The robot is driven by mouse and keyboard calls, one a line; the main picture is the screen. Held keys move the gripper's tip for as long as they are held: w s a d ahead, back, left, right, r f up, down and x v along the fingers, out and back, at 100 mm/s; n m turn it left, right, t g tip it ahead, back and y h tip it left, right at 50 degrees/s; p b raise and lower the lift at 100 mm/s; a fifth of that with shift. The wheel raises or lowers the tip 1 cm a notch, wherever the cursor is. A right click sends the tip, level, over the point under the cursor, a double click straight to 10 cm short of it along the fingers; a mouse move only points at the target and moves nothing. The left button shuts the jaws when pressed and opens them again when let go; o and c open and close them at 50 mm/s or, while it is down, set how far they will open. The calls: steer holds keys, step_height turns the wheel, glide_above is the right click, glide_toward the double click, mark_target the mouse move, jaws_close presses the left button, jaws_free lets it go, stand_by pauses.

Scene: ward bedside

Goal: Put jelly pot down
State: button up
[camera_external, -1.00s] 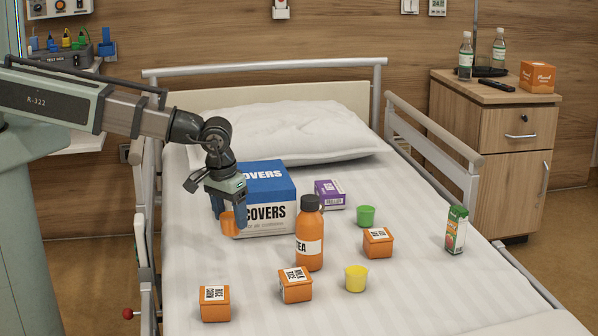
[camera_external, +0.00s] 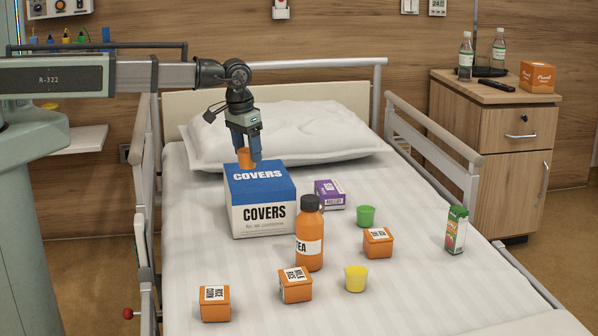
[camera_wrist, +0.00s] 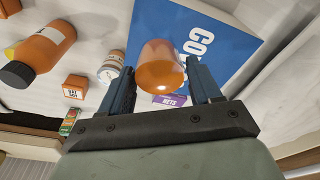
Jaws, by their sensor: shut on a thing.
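My gripper (camera_external: 249,146) points down over the back of the blue-and-white COVERS box (camera_external: 264,215). It is shut on a small orange jelly pot (camera_external: 245,158), which is upright in the outside view. In the wrist view the orange pot (camera_wrist: 159,65) sits between the two dark blue fingers (camera_wrist: 160,82), with the box's blue top (camera_wrist: 207,45) beyond it. The pot appears at the box top's back edge; I cannot tell whether it touches. A green pot (camera_external: 365,216) and a yellow pot (camera_external: 355,279) stand on the bed.
A purple carton (camera_external: 329,194), several small orange boxes (camera_external: 296,285) and a juice carton (camera_external: 456,230) are on the bed. The pillow (camera_external: 330,140) is behind. Bed at front right is clear.

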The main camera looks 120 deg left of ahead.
steer(key=s+a+r+m, duration=0.1)
steer(key=s+a+r, duration=0.4)
steer(key=s+a, duration=0.25)
steer(key=shift+w+a+f, duration=0.1)
steer(key=shift+f, duration=1.55)
steer(key=shift+w+a+f, duration=0.15)
steer(key=shift+f, duration=1.55)
steer(key=shift+w+a+f, duration=0.1)
steer(key=shift+f, duration=1.55)
steer(key=shift+f, duration=0.15)
steer(key=o, duration=1.1)
step_height(320, 180, up, 12)
steer(key=d, duration=0.1)
steer(key=shift+s+d, duration=0.35)
